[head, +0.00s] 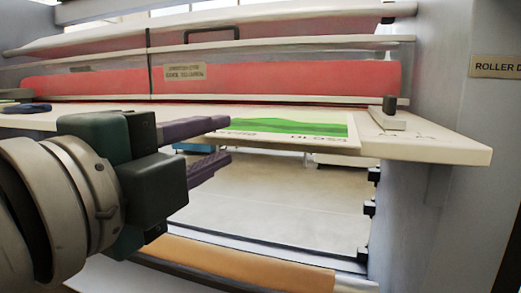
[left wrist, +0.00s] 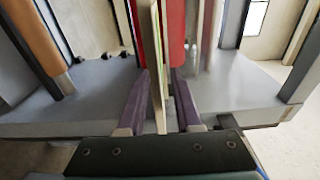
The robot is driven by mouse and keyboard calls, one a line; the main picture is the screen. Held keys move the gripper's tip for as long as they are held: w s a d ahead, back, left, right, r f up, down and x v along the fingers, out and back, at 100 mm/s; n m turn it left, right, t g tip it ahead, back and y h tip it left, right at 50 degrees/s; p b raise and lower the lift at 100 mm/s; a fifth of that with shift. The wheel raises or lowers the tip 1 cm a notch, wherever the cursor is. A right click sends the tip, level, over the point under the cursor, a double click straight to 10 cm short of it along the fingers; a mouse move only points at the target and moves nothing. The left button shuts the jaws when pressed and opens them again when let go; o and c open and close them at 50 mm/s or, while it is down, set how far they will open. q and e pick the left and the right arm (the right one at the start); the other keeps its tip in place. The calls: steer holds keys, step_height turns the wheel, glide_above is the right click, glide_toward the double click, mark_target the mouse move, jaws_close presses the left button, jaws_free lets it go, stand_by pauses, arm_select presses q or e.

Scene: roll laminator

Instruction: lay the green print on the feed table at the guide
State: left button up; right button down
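The green print (head: 300,126), a white sheet with a green picture and lettering, lies flat on the pale feed table (head: 450,150). Its right end is a little left of the guide (head: 391,116), a pale block with a black knob. My left gripper (head: 224,142) is at the table's front edge, by the print's left part. Its purple fingers are apart, one above the table's level and one below. In the left wrist view the left gripper (left wrist: 160,76) has the table's thin edge between its spread fingers. Whether either finger touches is unclear. My right gripper is not in view.
Red rollers (head: 280,79) with pale bars run behind the feed table. A grey side panel (head: 450,220) with a roller label (head: 497,66) stands at the right. An orange roller (head: 235,262) lies low in front. A dark blue object (head: 27,108) is on the table's far left.

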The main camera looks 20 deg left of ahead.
arm_select(q)
steer(key=s+p, duration=0.2)
steer(key=s, duration=0.4)
steer(key=s+a+f+n+g+y, duration=0.2)
steer(key=a+f+n+g+y, duration=0.25)
steer(key=a+f+n, duration=0.35)
steer(key=s+d+f+n+g+h, duration=0.3)
steer(key=s+d+f+n+g, duration=0.1)
steer(key=s+f+n+g, duration=0.75)
step_height(320, 180, up, 61)
steer(key=m+t+p, duration=0.1)
steer(key=m+p, duration=0.1)
steer(key=p, duration=6)
steer(key=shift+s+a+t+p, duration=0.3)
steer(key=shift+s+t+p, duration=0.05)
steer(key=shift+t, duration=0.05)
